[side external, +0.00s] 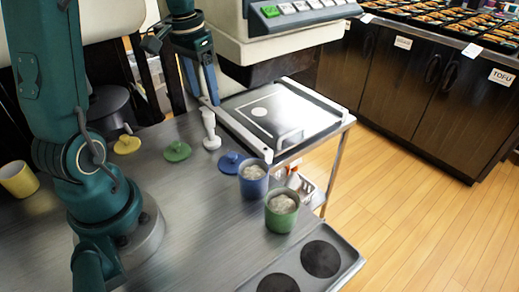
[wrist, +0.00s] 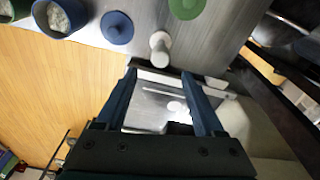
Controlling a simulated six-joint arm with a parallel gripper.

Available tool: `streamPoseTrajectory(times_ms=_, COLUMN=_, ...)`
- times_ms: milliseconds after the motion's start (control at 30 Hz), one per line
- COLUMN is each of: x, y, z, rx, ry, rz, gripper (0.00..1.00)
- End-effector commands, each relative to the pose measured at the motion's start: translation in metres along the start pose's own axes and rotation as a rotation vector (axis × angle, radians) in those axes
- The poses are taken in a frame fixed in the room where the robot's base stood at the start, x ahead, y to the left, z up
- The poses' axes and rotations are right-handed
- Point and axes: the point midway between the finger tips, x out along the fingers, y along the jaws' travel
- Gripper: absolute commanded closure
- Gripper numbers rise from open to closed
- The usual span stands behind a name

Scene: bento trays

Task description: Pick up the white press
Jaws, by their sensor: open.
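The white press (side external: 210,130) stands upright on the steel table, left of the machine's tray, with a round base and a stem. In the wrist view the white press (wrist: 159,48) shows just beyond the fingertips, roughly centred between them. My gripper (side external: 202,99) is open and empty, above and close to the top of the press in the side view. Its two blue fingers also show in the wrist view (wrist: 158,76), spread apart with nothing held. I cannot tell the exact gap between the fingertips and the press.
A blue lid (side external: 231,162), green lid (side external: 177,151) and yellow lid (side external: 127,144) lie nearby. A blue cup (side external: 253,188) and green cup (side external: 281,221), both filled with something pale, stand to the right. The machine (side external: 290,38) overhangs its tray (side external: 245,135) beside my gripper.

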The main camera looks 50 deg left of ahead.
Motion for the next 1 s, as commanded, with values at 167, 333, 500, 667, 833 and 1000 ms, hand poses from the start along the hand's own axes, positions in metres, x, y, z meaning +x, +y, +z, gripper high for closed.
streamPoseTrajectory(times_ms=167, x=0.038, y=0.001, z=0.006, rx=0.0, ry=-0.007, rz=0.004, gripper=0.3)
streamPoseTrajectory(times_ms=333, x=0.053, y=0.0, z=0.006, rx=0.001, ry=-0.003, rz=0.001, gripper=0.3)
streamPoseTrajectory(times_ms=500, x=0.074, y=0.0, z=0.007, rx=0.001, ry=-0.005, rz=0.001, gripper=0.3)
streamPoseTrajectory(times_ms=667, x=0.091, y=0.0, z=0.006, rx=0.0, ry=-0.004, rz=0.001, gripper=0.3)
streamPoseTrajectory(times_ms=833, x=0.099, y=0.0, z=0.006, rx=0.0, ry=0.0, rz=-0.001, gripper=0.3)
streamPoseTrajectory(times_ms=1000, x=0.099, y=0.0, z=0.006, rx=0.0, ry=0.001, rz=-0.002, gripper=0.3)
